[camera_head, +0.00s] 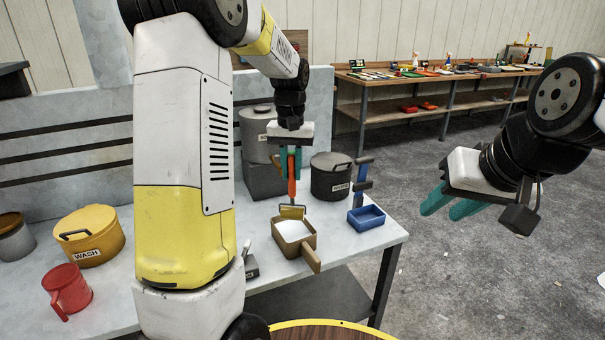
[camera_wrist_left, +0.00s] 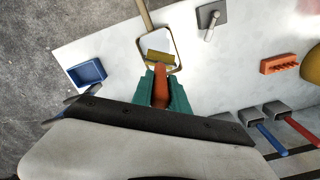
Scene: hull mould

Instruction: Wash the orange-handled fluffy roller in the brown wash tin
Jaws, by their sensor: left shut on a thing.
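My left gripper (camera_head: 291,172) points down and is shut on the orange handle (camera_head: 291,188) of the roller. The roller's yellowish head (camera_head: 292,212) hangs below, at the far rim of a brown rectangular tray (camera_head: 306,249) with white inside and a handle. In the left wrist view the roller head (camera_wrist_left: 160,58) overlaps the tray's end; I cannot tell whether they touch. A round ochre-brown tin (camera_head: 97,228) labelled WASH stands far left on the bench, apart from the roller. My right gripper (camera_head: 447,205) is open and empty, off the bench's right side.
A blue tray (camera_head: 366,217) stands right of the brown one. A dark pot (camera_head: 328,178) and grey tins (camera_head: 256,128) stand behind. A red mug (camera_head: 70,291) is at the left front. In the left wrist view an orange block (camera_wrist_left: 279,66) and several tools lie on the bench.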

